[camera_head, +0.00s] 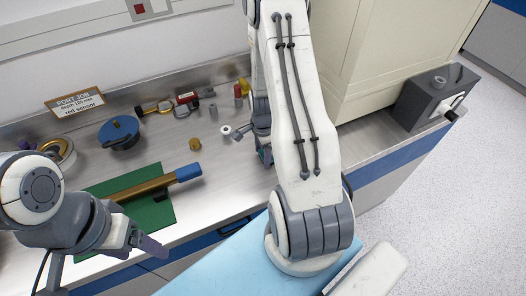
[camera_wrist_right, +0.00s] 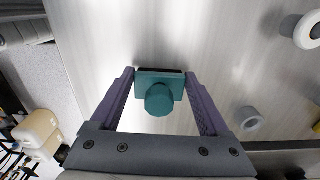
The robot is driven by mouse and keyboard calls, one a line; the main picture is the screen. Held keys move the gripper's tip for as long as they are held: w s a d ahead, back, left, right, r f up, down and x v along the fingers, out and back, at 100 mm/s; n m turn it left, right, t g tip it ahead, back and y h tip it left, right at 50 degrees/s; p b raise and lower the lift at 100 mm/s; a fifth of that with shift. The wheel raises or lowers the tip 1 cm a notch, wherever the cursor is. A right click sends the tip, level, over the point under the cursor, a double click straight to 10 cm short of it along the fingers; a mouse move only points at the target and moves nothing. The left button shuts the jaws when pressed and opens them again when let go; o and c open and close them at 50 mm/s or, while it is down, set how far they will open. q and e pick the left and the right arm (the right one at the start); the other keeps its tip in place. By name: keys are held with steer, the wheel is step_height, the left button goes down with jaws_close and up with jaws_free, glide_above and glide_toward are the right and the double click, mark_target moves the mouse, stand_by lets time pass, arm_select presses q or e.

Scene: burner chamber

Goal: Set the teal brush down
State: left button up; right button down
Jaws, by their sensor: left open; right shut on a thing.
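The teal brush (camera_wrist_right: 159,98) sits between the two purple fingers of my right gripper (camera_wrist_right: 160,76) in the right wrist view. The fingers are shut on its square teal block, and a round teal knob faces the camera. A dark strip shows along the block's far edge. Steel worktop lies behind the brush; I cannot tell whether the brush touches it. In the head view my right gripper (camera_head: 263,150) is low over the worktop (camera_head: 225,185), partly hidden by its own arm. My left gripper (camera_head: 138,243) is open and empty near the green mat's front edge.
A green mat (camera_head: 150,213) carries a brass rod with a blue end (camera_head: 188,172). A blue round pot (camera_head: 119,133), a white ring (camera_head: 226,129) and a brass cylinder (camera_head: 195,144) stand nearby. A cream cabinet (camera_head: 385,50) and a grey box (camera_head: 430,95) are at right.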

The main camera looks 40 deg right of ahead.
steer(key=shift+f, duration=0.2)
jaws_free()
steer(key=shift+r, duration=0.15)
